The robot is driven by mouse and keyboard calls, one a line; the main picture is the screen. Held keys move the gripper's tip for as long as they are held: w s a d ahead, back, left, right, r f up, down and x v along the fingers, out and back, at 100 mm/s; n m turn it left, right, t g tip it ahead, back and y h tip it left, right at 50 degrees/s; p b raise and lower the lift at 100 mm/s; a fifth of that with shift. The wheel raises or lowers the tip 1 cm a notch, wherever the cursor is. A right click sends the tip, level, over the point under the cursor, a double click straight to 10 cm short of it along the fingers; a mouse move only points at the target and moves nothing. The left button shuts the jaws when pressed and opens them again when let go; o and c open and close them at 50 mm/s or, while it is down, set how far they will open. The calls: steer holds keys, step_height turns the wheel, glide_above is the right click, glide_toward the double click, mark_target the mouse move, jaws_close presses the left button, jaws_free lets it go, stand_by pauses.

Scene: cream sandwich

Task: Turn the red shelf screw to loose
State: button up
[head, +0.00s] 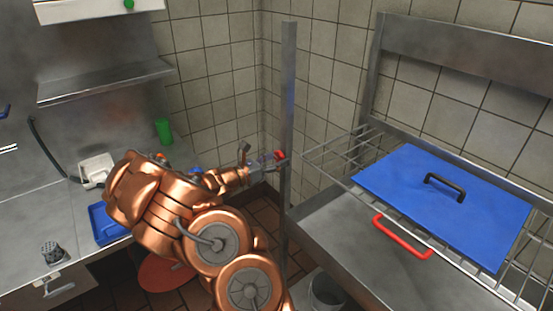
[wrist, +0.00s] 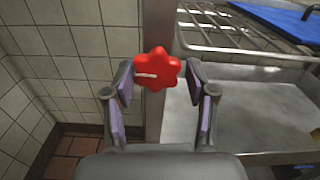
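The red shelf screw (wrist: 158,70) is a star-shaped knob with a pale line on its left half. It sits on the upright metal post (wrist: 155,120) of the shelf. In the wrist view my gripper (wrist: 160,82) is open, with one finger on each side of the screw and gaps showing between them. In the head view the screw (head: 281,155) shows as a small red spot at the post (head: 288,100), with my gripper (head: 268,160) just left of it. The finger details are small there.
A wire shelf (head: 335,150) holds a blue board (head: 450,210) with a black handle. A steel counter (head: 350,245) lies below. Left are a green cup (head: 163,131) and a blue tray (head: 105,224). A tiled wall is behind.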

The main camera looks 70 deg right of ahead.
steer(key=o, duration=0.3)
steer(key=shift+o, duration=0.2)
steer(key=shift+r, duration=0.1)
steer(key=shift+w, duration=0.1)
steer(key=shift+w+a, duration=0.1)
steer(key=v, duration=1.1)
steer(key=shift+a, duration=0.35)
steer(key=shift+w, duration=0.1)
